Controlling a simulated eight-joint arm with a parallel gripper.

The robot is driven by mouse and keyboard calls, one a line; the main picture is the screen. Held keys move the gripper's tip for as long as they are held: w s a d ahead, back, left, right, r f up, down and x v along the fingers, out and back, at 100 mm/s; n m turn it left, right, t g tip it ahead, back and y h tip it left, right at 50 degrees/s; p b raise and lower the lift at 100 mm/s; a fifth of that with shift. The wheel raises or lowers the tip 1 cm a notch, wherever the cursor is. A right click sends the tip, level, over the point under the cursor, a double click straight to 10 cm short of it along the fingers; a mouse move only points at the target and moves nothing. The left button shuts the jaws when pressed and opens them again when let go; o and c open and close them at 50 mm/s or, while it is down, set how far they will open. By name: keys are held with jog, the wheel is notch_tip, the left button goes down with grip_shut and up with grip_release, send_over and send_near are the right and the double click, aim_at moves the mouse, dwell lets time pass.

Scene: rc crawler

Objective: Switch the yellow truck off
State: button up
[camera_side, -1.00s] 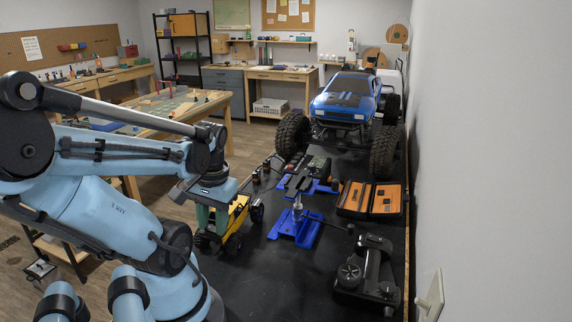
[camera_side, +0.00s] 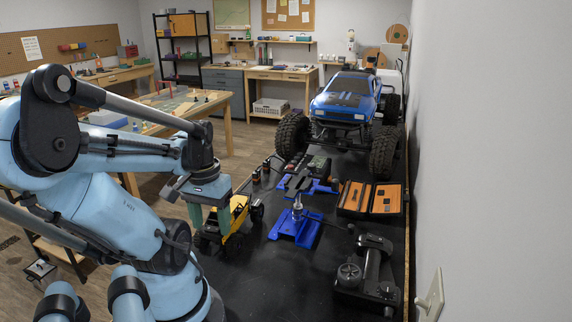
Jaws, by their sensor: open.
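The yellow truck (camera_side: 238,213) stands on the black bench top at its left edge, with dark wheels. My gripper (camera_side: 209,226) points down at the truck's near left side, its green fingers partly in front of the yellow body. Its jaws are open. I cannot tell whether the fingers touch the truck. The truck's switch does not show at this size, and the gripper hides part of the body.
Blue stands (camera_side: 297,228) are right of the yellow truck. A big blue crawler (camera_side: 345,100) stands behind. The black bench top (camera_side: 270,285) is bare in front.

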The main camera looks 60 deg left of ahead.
aim_at(212, 229)
notch_tip(212, 229, up, 12)
dwell(0.9)
jog(key=w+d+f+m+t, duration=0.3)
jog(key=w+d+m, duration=0.1)
jog(key=w+d, duration=0.4)
jog(key=w+d+f+m+t, duration=0.3)
jog(key=w+d, duration=0.5)
jog(key=w, duration=0.3)
jog(key=shift+m+t, duration=0.6)
jog(key=shift+m, duration=0.6)
